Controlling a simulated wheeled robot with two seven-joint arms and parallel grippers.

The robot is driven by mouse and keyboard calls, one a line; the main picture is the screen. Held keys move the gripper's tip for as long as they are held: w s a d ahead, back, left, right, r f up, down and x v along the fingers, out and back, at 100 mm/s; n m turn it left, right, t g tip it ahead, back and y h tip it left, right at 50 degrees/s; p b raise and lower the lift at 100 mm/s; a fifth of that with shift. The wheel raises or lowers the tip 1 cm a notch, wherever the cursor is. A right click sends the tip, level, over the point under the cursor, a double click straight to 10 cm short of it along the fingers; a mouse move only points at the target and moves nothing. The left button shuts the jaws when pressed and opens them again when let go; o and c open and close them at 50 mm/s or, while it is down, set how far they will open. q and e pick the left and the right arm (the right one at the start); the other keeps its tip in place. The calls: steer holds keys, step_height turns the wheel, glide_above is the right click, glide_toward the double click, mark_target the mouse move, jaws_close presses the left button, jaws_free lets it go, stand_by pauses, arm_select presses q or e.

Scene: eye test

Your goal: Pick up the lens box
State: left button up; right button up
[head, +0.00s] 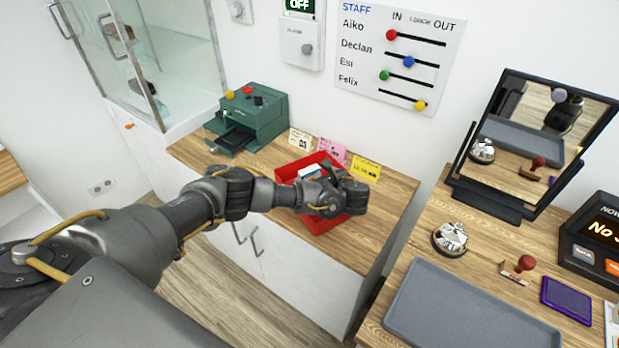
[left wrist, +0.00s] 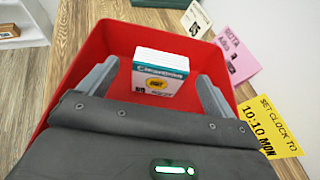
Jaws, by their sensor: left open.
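The lens box (left wrist: 160,72), a small white box with a teal and dark printed label, is inside a red open bin (left wrist: 92,45). In the head view the lens box (head: 309,171) shows only in part, beside my left gripper (head: 328,180), which hangs over the red bin (head: 289,172). In the left wrist view my left gripper (left wrist: 157,88) is open, with one grey finger on each side of the box and a gap to both. My right gripper is not in view.
Behind the bin stand pink (head: 331,150) and yellow (head: 365,167) note cards. A green machine (head: 258,122) is left on the same counter. Right are a grey tray (head: 470,312), a bell (head: 450,238), a stamp (head: 522,265) and a mirror (head: 540,125).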

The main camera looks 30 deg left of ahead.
mark_target(312, 172)
arm_select(q)
steer(key=x, duration=0.5)
steer(key=shift+f+p, duration=0.2)
steer(key=shift+p, duration=0.15)
steer(key=shift+c, duration=0.9)
steer(key=c, duration=1)
steer(key=shift+o, duration=0.2)
steer(key=shift+r, duration=0.1)
steer(key=shift+r, duration=0.45)
step_height(312, 172, up, 2)
steer(key=shift+r+b, duration=0.25)
steer(key=shift+b, duration=0.05)
steer(key=s+d+r+p, duration=0.5)
steer(key=s+r+p, duration=0.4)
steer(key=s+p, duration=0.4)
steer(key=shift+r+p, duration=0.25)
steer(key=shift+p, duration=0.4)
